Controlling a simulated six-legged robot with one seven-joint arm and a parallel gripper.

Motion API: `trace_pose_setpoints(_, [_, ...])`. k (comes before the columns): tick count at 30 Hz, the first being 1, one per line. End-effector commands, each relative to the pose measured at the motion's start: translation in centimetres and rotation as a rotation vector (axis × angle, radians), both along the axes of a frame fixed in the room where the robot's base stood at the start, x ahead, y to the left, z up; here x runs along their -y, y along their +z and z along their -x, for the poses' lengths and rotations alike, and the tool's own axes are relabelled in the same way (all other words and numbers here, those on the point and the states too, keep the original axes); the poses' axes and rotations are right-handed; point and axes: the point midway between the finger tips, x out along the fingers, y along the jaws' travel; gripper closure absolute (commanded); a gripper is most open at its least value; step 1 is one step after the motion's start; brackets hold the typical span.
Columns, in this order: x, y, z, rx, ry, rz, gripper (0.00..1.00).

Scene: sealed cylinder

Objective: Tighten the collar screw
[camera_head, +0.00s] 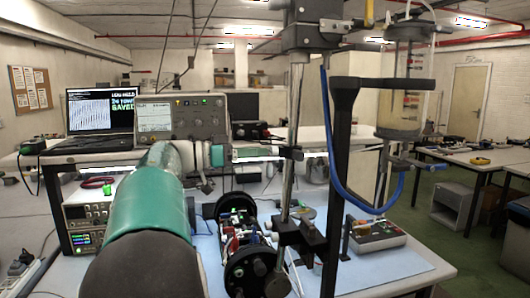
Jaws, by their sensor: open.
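A clear upright cylinder (402,85) with a cloudy lower part hangs at the upper right, held by metal fittings. A steel post (296,130) stands near the middle with a black clamp block (302,238) low on it and a small clamp (289,152) higher up. A larger clamp head (312,28) sits at its top. I cannot pick out the collar screw with certainty. My green and dark arm fills the lower left foreground and reaches away from the camera. Its far end shows white and green links; I cannot make out my gripper's fingers.
A black frame (337,180) and looping blue hose (345,190) stand right of the post. A control box (375,235) sits farther right. Instruments (182,117) and a laptop (100,113) stand behind.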

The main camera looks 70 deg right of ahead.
Motion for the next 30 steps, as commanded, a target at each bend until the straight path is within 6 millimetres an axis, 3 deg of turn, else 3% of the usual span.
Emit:
trace_pose_setpoints(6, [1.4,0.0,2.3,0.0,0.001,-0.001,0.53])
trace_pose_setpoints(16, [1.6,0.0,2.7,0.0,0.001,-0.001,0.53])
trace_pose_setpoints(23, [1.6,0.0,2.6,0.0,0.001,-0.001,0.96])
trace_pose_setpoints(30, [1.6,0.0,2.6,-0.005,0.002,-0.01,0.98])
